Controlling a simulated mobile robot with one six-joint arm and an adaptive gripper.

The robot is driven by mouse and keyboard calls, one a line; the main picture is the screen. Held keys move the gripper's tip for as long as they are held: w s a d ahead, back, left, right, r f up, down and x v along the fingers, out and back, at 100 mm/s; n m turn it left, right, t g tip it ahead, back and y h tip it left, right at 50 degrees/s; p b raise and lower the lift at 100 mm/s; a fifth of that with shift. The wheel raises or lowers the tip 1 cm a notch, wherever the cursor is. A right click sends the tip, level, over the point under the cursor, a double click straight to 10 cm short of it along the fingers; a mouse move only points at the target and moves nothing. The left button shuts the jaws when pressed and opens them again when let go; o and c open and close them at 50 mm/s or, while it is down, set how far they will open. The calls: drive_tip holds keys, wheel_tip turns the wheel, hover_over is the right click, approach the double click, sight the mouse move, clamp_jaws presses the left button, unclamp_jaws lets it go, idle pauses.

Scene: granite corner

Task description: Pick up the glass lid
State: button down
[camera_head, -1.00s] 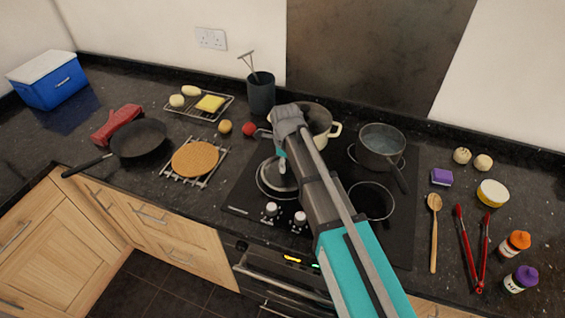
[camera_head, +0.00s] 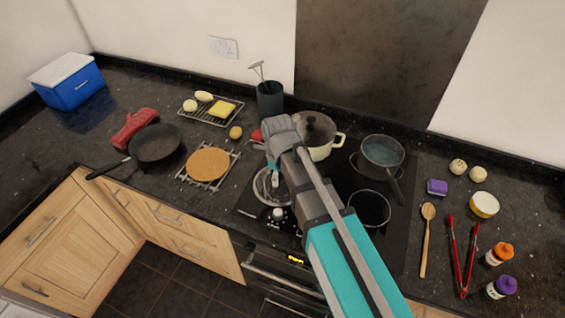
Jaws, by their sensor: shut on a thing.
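The glass lid (camera_head: 266,188) is a clear round disc with a pale rim at the front left of the black hob, partly hidden by my gripper. My gripper (camera_head: 273,173) reaches down over the lid's middle and is shut on it. The fingertips are small and partly hidden by my wrist. I cannot tell whether the lid is clear of the hob.
A cream pot (camera_head: 327,151) stands close behind my wrist, and a grey saucepan (camera_head: 381,155) stands to its right. A frying pan (camera_head: 155,143) and a waffle-like round (camera_head: 208,163) on a rack lie left. A utensil holder (camera_head: 270,100) stands behind.

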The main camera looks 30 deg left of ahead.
sight(274, 190)
drive_tip(key=shift+s+d+r+p, duration=0.1)
drive_tip(key=shift+s+r+p, duration=0.25)
drive_tip(key=shift+s, duration=0.55)
drive_tip(key=shift+s+d+r+p, duration=0.15)
drive_tip(key=shift+s+r, duration=0.3)
drive_tip(key=shift+s, duration=0.45)
drive_tip(key=shift+a, duration=0.1)
wheel_tip(274, 190, down, 6)
drive_tip(key=b, duration=0.6)
drive_tip(key=shift+f, duration=0.25)
